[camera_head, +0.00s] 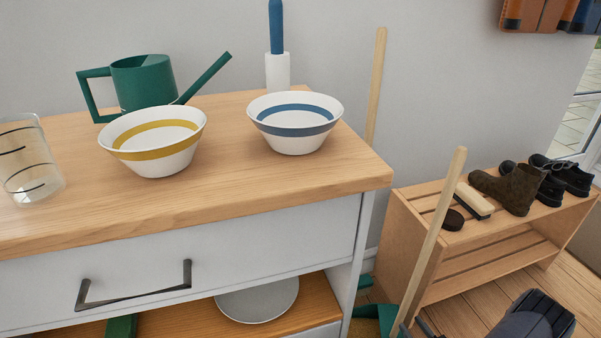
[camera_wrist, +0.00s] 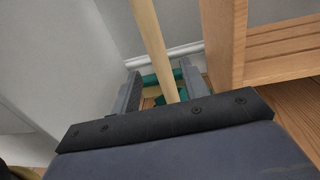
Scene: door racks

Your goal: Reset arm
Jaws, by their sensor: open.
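My gripper (camera_wrist: 162,76) is open in the wrist view, with its two grey fingers apart. A pale wooden handle (camera_wrist: 150,35) runs down across the gap between the fingers. I see no finger touching it, and its depth relative to the fingers is hard to tell. In the head view, a dark part of my arm (camera_head: 535,318) is at the bottom right. The leaning handle (camera_head: 432,235) stands to its left, and the gripper's tips are mostly cut off by the bottom edge.
A wood-topped cabinet (camera_head: 230,205) fills the left, bearing a glass (camera_head: 30,165), yellow-striped bowl (camera_head: 155,150), blue-striped bowl (camera_head: 295,130) and green watering can (camera_head: 142,82). A wooden shoe rack (camera_head: 480,255) stands right. Another handle (camera_head: 376,90) leans on the wall.

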